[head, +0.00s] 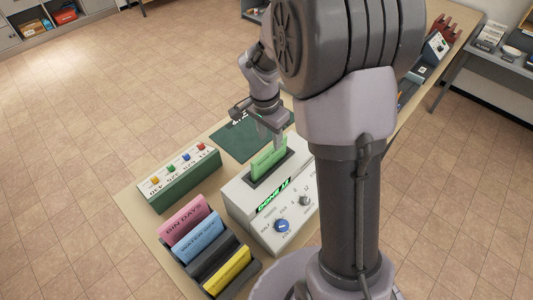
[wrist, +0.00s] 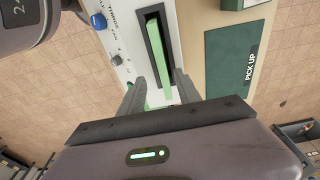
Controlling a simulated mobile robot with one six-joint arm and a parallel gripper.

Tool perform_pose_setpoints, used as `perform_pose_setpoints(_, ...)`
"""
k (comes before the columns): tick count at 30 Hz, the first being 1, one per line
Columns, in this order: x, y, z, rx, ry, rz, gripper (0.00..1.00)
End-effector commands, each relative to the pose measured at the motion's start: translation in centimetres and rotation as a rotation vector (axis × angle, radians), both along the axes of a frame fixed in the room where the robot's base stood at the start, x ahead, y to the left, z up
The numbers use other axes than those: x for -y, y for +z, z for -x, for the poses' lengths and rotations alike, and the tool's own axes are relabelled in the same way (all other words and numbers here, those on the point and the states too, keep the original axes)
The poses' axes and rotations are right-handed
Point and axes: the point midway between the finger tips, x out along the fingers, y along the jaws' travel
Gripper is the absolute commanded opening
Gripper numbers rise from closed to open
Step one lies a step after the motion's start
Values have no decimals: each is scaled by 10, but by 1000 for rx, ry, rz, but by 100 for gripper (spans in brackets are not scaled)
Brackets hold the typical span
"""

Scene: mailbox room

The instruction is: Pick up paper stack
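The green paper stack (head: 268,161) stands upright in the dark slot on top of a white machine (head: 243,203). Its upper part sticks out of the slot. In the wrist view the stack (wrist: 159,50) is a long green strip inside the slot. My gripper (head: 277,138) is above the machine, near the far end of the stack. In the wrist view my gripper (wrist: 159,78) has its two fingers apart, one to each side of the stack's near end. I see gaps between the fingers and the stack.
A green pad (wrist: 246,60) marked "PICK UP" lies beside the machine. A rack (head: 239,277) holds pink, blue and yellow folders at the front. A green box with coloured buttons (head: 179,179) stands at the left. The machine's display (head: 272,196) is lit green.

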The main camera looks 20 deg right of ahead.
Motion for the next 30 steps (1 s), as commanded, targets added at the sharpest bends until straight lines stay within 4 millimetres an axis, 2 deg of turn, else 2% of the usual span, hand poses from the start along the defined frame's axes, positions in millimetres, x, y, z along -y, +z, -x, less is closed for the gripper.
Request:
perform_pose_setpoints(1, 2, -15, 0, -4, 0, -1, 40)
perform_pose_setpoints(3, 3, -30, -1, -1, 1, -1, 40)
perform_pose_setpoints(8, 4, -48, -2, 0, 1, -1, 40)
perform_pose_setpoints(15, 4, -92, -5, 0, 1, -1, 40)
perform_pose_setpoints(23, 4, -95, -6, 2, 1, -1, 40)
perform_pose_setpoints(29, 4, -95, -6, 2, 1, -1, 1)
perform_pose_setpoints(30, 4, -95, -6, 2, 1, -1, 0)
